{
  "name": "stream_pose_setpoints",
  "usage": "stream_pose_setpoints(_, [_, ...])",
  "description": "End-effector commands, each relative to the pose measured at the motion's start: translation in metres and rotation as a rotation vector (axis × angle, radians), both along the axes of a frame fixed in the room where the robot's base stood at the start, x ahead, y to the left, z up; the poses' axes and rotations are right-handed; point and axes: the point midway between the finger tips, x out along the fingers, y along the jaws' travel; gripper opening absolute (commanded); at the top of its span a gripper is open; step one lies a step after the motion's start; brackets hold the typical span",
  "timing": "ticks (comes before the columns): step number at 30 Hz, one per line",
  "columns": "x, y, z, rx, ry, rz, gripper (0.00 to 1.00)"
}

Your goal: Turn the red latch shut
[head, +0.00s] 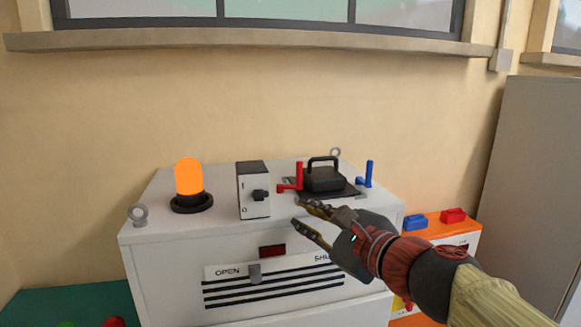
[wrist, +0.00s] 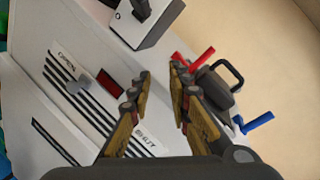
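The red latch (head: 297,178) stands on top of the white cabinet, at the left side of a black hatch with a handle (head: 324,178). It has an upright post and a short flat arm pointing left. In the wrist view the red latch (wrist: 193,60) lies just beyond the fingertips. A similar blue latch (head: 367,175) stands at the hatch's right side; it also shows in the wrist view (wrist: 256,122). My gripper (head: 297,212) is open and empty, in front of the cabinet's top front edge, below the red latch in the head view. No contact shows.
The white cabinet (head: 160,250) carries a grey switch box (head: 253,190) and a lit orange beacon (head: 188,177). Its front has a slider (head: 254,273) near the OPEN label. An orange cabinet (head: 457,235) is at right. The wall is behind.

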Motion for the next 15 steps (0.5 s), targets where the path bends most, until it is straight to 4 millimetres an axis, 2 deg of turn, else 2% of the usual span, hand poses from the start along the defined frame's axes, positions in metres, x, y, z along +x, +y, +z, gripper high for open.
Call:
stream_pose_setpoints(8, [0.017,-0.003,0.015,0.147,0.042,-0.052,0.19])
stream_pose_setpoints(15, [0.04,-0.009,0.033,0.37,0.11,-0.121,0.19])
